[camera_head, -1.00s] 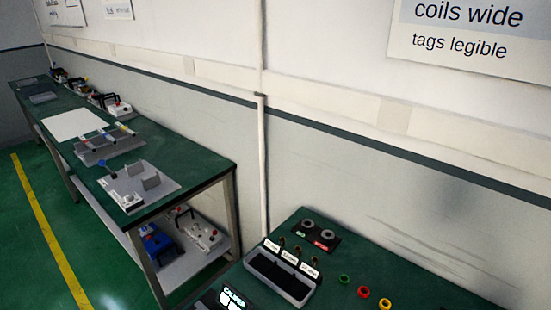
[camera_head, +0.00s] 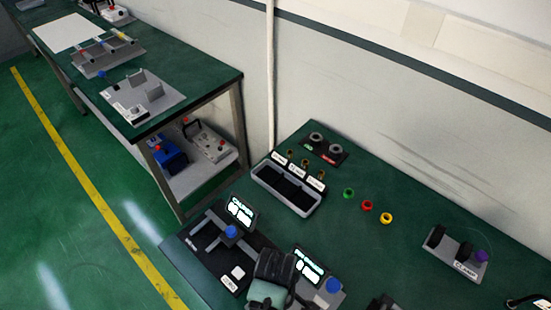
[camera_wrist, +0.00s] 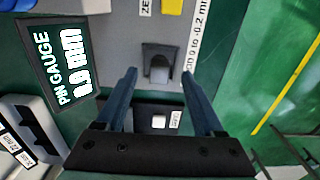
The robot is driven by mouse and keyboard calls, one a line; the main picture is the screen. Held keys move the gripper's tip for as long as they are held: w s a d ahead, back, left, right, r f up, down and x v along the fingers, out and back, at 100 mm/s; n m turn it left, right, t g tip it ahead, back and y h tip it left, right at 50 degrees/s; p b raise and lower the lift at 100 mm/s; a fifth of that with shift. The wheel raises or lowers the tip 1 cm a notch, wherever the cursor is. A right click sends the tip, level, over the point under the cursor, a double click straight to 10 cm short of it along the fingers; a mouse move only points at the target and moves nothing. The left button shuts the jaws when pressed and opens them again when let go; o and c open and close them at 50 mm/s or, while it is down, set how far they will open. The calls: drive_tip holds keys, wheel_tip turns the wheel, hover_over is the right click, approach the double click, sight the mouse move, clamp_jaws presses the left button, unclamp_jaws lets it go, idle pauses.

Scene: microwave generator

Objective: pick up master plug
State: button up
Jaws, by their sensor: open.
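My gripper (camera_wrist: 158,75) is open in the wrist view, its two blue fingers spread. I cannot tell for sure whether this piece is the master plug. Nothing visible is held. In the head view my gripper (camera_head: 270,280) hangs over the bench beside the pin gauge display (camera_head: 309,266) and hides part of that gauge.
A caliper station (camera_head: 215,240) lies left of my gripper. Behind are a compartment tray (camera_head: 262,183), green (camera_head: 348,193), red (camera_head: 367,205) and yellow (camera_head: 386,218) rings, and a clamp fixture (camera_head: 455,255) at right. The bench between rings and gauge is bare.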

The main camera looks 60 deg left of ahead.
drive_tip(key=shift+f, duration=1.45)
clamp_jaws()
drive_tip(key=shift+a, duration=0.1)
